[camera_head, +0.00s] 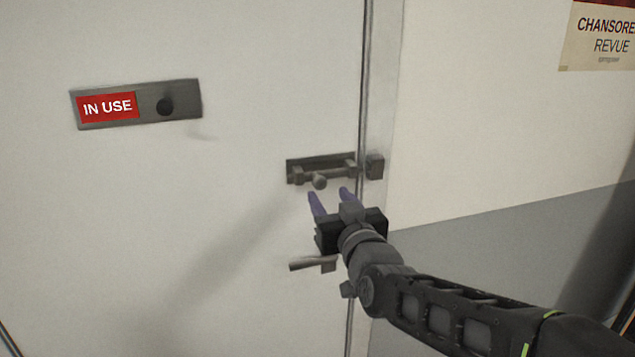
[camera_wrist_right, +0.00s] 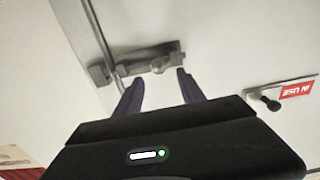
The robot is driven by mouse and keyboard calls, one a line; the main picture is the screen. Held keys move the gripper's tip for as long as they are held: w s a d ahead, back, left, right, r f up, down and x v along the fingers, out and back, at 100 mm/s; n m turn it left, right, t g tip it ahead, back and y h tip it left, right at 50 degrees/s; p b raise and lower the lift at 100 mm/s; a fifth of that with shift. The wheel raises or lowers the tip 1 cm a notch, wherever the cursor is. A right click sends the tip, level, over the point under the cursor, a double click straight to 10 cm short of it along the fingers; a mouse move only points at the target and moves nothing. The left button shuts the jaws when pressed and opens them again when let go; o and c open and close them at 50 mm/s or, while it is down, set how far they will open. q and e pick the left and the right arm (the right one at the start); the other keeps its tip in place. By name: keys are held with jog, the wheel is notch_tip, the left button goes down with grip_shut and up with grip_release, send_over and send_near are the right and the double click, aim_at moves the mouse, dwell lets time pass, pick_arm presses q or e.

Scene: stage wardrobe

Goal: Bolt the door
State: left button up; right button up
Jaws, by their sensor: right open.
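The white door (camera_head: 180,210) fills the left of the head view and stands flush with its frame (camera_head: 381,110). A dark metal bolt (camera_head: 330,172) with a round knob (camera_head: 319,182) is mounted near the door's right edge. Its keeper (camera_head: 375,166) sits on the frame, across the gap. I cannot tell whether the bar enters the keeper. My right gripper (camera_head: 331,200) is open and empty, its purple fingers pointing at the bolt from just below. In the right wrist view the knob (camera_wrist_right: 157,66) lies beyond and between the fingertips (camera_wrist_right: 159,78). My left gripper is not in view.
A lever handle (camera_head: 312,264) juts out below the bolt, close to my right gripper. A poster (camera_head: 600,38) hangs on the wall at right.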

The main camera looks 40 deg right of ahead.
aim_at(321, 184)
jog(key=shift+w+d, duration=0.3)
jog(key=shift+w, duration=0.2)
jog(key=p+x, duration=0.2)
jog(key=x, duration=0.3)
jog(key=shift+w+d, duration=0.15)
jog(key=shift+w, duration=0.15)
jog(key=shift+w+d+p, duration=0.15)
jog(key=shift+w+p, duration=0.15)
jog(key=shift+w, duration=0.2)
grip_shut()
dwell(0.5)
